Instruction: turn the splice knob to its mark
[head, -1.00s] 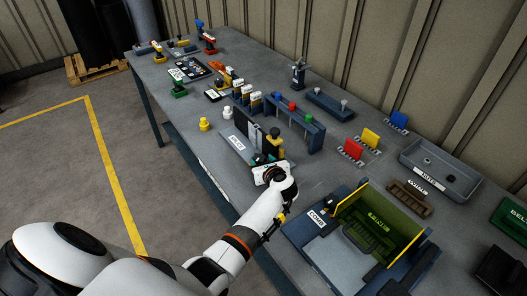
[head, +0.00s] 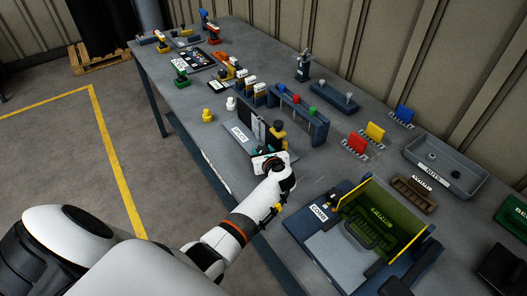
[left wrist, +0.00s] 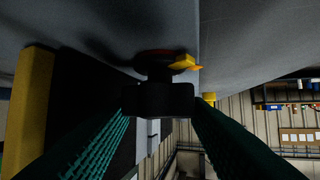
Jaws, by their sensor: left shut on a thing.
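The splice knob (left wrist: 158,98) is a dark, block-shaped grip on a round stem in the left wrist view. A yellow pointer (left wrist: 183,62) sticks out to the right at its base, and a small orange mark (left wrist: 197,68) shows at the pointer's tip. My left gripper (left wrist: 160,118) has its two teal ridged fingers on either side of the knob, shut on it. My right gripper is not in view.
A dark fixture with a yellow post (head: 277,138) stands just beyond the hand. The press (head: 365,235) with a green interior stands to the right. A grey tray (head: 478,186) and coloured clips are farther right.

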